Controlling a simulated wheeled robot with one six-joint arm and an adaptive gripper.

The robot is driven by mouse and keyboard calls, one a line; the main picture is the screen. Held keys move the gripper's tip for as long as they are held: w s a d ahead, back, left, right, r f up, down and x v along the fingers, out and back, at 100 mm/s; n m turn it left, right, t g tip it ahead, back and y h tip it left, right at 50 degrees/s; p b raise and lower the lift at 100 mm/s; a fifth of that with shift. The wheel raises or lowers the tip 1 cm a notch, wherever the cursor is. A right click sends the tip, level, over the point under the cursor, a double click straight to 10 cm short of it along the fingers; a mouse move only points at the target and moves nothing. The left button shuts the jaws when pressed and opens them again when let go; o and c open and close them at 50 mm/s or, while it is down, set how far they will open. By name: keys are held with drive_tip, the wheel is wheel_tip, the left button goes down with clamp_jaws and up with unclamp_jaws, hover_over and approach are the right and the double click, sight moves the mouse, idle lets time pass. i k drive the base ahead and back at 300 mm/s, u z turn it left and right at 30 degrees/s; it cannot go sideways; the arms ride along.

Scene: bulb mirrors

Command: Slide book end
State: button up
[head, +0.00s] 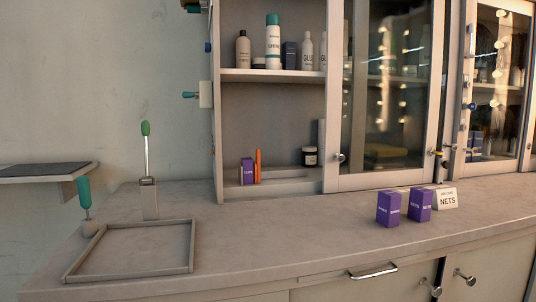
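The lower shelf compartment (270,115) of the open cabinet holds a small purple box (247,171) and a thin orange item (258,165), both upright side by side at the left. A grey upright plate (322,136) stands at the compartment's right end; it may be the book end, but I cannot tell for sure. A clear stretch of compartment floor lies between the orange item and a dark jar (310,156) with a pale label near the plate. My gripper is not in view.
Bottles (273,42) stand on the upper shelf. A shallow empty tray (190,247) and green-handled levers (146,150) are at left. The counter middle is clear.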

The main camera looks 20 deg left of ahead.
sight(257, 165)
drive_tip(key=z, duration=1.95)
drive_tip(key=k, duration=1.25)
drive_tip(key=u, duration=1.95)
drive_tip(key=i, duration=0.2)
drive_tip(key=z, duration=0.1)
